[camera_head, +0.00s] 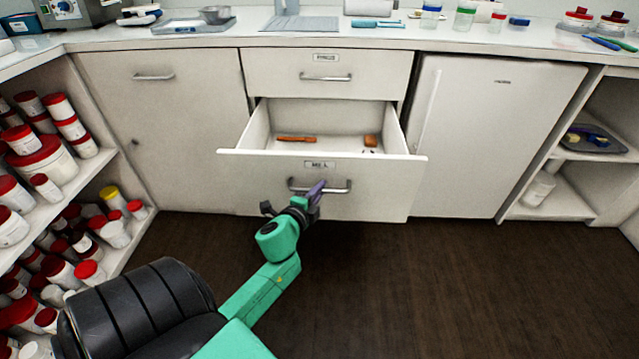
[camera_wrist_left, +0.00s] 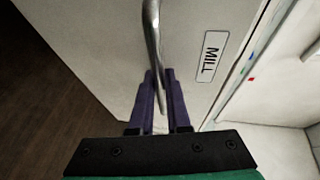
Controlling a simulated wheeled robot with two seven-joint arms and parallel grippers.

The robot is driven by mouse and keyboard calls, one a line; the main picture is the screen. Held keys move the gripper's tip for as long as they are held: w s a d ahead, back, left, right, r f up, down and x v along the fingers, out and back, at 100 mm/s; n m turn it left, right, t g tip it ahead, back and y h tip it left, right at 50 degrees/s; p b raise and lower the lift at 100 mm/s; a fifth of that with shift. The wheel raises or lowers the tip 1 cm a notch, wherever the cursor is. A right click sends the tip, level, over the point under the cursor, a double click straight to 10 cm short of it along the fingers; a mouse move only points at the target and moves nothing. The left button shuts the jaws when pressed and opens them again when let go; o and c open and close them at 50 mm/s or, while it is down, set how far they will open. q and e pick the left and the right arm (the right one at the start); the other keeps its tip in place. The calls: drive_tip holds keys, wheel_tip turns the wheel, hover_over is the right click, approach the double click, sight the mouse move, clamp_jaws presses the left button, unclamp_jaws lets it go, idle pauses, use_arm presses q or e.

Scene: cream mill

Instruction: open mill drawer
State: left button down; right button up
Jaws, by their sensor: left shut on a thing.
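The mill drawer (camera_head: 265,170) is the lower drawer in the middle of the counter and stands pulled out, its inside showing. Its front bears a MILL label, which also shows in the left wrist view (camera_wrist_left: 212,57). A bar handle (camera_head: 338,191) runs across the front below the label. My left gripper (camera_head: 318,188) is at the handle, and in the left wrist view its purple fingers (camera_wrist_left: 163,90) are shut around the handle bar (camera_wrist_left: 152,35). My right gripper is not in view.
A closed drawer (camera_head: 365,75) sits above. A cupboard door (camera_head: 165,115) is at left and a white fridge-like door (camera_head: 500,140) at right. Shelves with red-lidded jars (camera_head: 45,160) stand at far left. The dark floor (camera_head: 440,290) before the drawer is clear at right.

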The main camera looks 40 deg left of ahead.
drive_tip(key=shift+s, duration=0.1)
use_arm(q)
drive_tip(key=c, duration=0.9)
unclamp_jaws()
drive_tip(key=shift+s, duration=0.15)
drive_tip(key=v, duration=1.4)
drive_tip(key=shift+s+d+p, duration=0.15)
drive_tip(key=shift+p, duration=0.2)
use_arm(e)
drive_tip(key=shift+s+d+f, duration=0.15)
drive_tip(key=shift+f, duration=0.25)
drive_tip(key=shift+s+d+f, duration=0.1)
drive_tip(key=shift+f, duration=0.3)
